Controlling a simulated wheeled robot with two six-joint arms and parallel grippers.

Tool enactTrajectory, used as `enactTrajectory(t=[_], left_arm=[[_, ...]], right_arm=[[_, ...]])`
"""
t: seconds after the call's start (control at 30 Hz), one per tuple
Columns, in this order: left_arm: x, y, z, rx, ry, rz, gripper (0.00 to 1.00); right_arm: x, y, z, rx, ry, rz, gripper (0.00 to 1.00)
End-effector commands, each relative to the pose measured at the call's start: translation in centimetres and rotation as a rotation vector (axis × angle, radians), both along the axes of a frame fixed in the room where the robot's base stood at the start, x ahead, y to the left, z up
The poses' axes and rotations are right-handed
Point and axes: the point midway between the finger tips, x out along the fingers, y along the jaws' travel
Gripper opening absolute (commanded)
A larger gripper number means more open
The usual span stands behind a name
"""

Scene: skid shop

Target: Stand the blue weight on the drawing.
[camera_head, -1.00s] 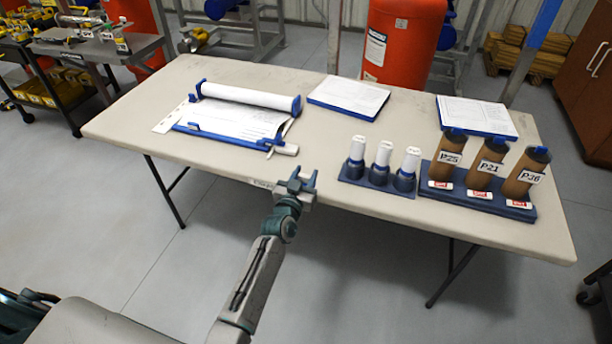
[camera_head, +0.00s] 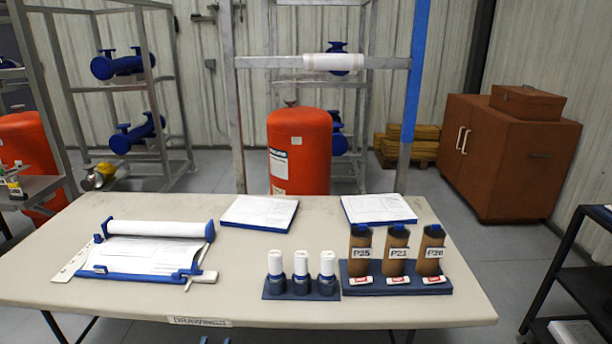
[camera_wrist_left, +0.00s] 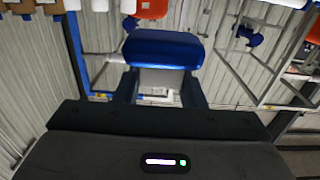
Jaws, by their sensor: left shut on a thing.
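The drawing (camera_head: 140,252) lies on the table at the left in the head view, a white printed sheet with a rolled-up far edge (camera_head: 158,229). Blue pieces lie along its near edge and at the roll's ends. My left gripper (camera_head: 215,341) barely shows at the bottom edge of the head view, in front of the table. In the left wrist view my left gripper (camera_wrist_left: 160,88) is shut on the blue weight (camera_wrist_left: 163,48), a rounded blue block with a grey part between the fingers. The weight cannot be made out in the head view. My right gripper is not in view.
On the table (camera_head: 250,270) stand a blue rack of white-capped bottles (camera_head: 301,283) and a rack of brown labelled cylinders (camera_head: 396,267). Two paper stacks (camera_head: 259,212) (camera_head: 378,208) lie at the back. The table between the drawing and the bottles is clear.

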Motion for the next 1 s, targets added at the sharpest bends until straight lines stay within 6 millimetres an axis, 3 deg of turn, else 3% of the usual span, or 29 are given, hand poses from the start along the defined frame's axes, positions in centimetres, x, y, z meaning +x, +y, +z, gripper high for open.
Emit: enactTrajectory(t=[0.1, 0.3, 1.0], left_arm=[[-3.5, 0.3, 2.2, 0.001, -0.002, 0.012, 0.0], [-6.6, 0.8, 4.4, 0.007, 0.0, 0.023, 0.0], [-7.1, 0.8, 4.8, 0.008, 0.0, 0.025, 0.0]], right_arm=[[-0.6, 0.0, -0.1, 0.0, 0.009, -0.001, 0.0], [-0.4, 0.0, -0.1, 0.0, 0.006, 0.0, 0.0], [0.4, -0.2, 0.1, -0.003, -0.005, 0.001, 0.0]])
